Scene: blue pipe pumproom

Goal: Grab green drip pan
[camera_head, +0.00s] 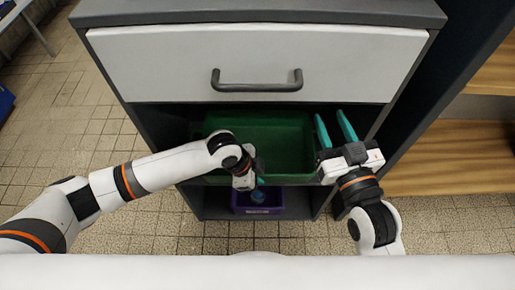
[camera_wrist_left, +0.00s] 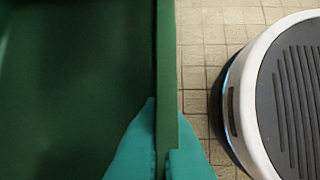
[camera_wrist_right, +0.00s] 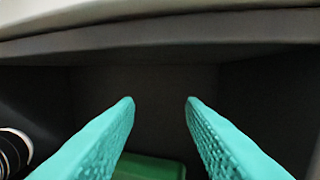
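The green drip pan (camera_head: 275,135) sits in the open compartment below the cabinet's drawer. My left gripper (camera_head: 258,180) is at the pan's front edge. In the left wrist view my left gripper (camera_wrist_left: 161,140) has one teal finger inside the pan (camera_wrist_left: 80,70) and one outside, closed on its rim with no clear gap. My right gripper (camera_head: 335,128) is open and empty at the pan's right side, its fingers pointing into the compartment. In the right wrist view its spread fingers (camera_wrist_right: 160,105) show dark compartment walls between them and a bit of the pan (camera_wrist_right: 150,168) below.
A white drawer front (camera_head: 250,60) with a grey handle (camera_head: 257,82) is directly above. A purple bin (camera_head: 245,208) holding a blue item stands on the lower shelf. Wooden shelves (camera_head: 460,155) stand at the right. Tiled floor (camera_head: 75,125) is clear at the left.

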